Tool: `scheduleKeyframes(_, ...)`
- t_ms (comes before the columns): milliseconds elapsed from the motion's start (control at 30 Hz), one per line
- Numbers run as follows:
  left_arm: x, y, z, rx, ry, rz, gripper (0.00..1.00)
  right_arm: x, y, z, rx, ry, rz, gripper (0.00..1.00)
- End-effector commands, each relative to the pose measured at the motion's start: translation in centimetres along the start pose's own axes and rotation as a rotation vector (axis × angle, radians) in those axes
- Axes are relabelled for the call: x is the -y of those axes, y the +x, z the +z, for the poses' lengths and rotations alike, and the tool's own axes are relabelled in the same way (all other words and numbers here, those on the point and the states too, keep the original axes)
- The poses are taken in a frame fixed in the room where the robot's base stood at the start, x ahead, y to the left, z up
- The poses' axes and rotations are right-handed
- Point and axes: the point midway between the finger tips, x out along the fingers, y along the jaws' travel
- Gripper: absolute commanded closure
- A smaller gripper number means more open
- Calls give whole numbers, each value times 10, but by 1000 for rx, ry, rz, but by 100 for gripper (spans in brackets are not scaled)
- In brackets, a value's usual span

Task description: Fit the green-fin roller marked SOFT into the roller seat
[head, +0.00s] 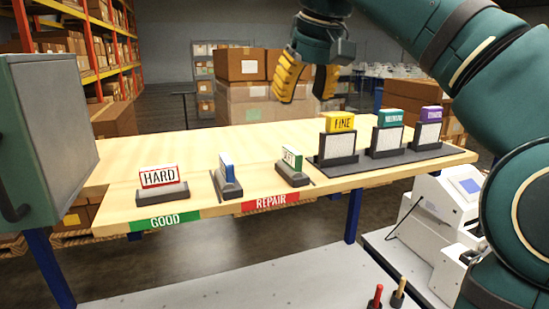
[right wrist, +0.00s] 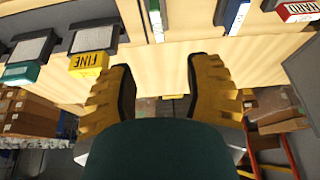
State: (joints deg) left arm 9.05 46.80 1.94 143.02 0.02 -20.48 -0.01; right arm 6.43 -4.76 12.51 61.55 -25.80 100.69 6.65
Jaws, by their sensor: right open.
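A green-fin roller (head: 292,157) stands turned partly edge-on in a dark holder near the bench's front edge, just above the red REPAIR label. Only the last letters of its marking show. Its green edge also appears at the top of the right wrist view (right wrist: 156,20). My right gripper (head: 307,82) is open and empty, above the back of the bench and apart from the rollers. Its two yellow fingers (right wrist: 163,95) are wide apart in the right wrist view. My left gripper is not in view. I cannot pick out the roller seat for certain.
Red HARD (head: 160,177) and blue (head: 227,170) pieces stand left of the green one. Yellow FINE (head: 341,122), teal (head: 391,118) and purple (head: 431,113) pieces stand on a dark mat at right. A grey-green cabinet (head: 55,120) is at left, a white machine (head: 442,215) lower right.

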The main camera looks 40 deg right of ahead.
Motion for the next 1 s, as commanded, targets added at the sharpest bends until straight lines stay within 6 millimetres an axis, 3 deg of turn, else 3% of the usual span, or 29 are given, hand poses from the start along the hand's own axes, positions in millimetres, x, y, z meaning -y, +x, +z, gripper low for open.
scheduleKeyframes(400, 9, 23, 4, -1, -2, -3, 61, -1, 71, 2, 5, 1, 2, 50)
scheduleKeyframes(667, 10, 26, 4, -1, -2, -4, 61, -1, 88, 2, 2, 2, 2, 50)
scheduleKeyframes(1000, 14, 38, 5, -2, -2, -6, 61, -2, 132, 6, 3, 2, 1, 50)
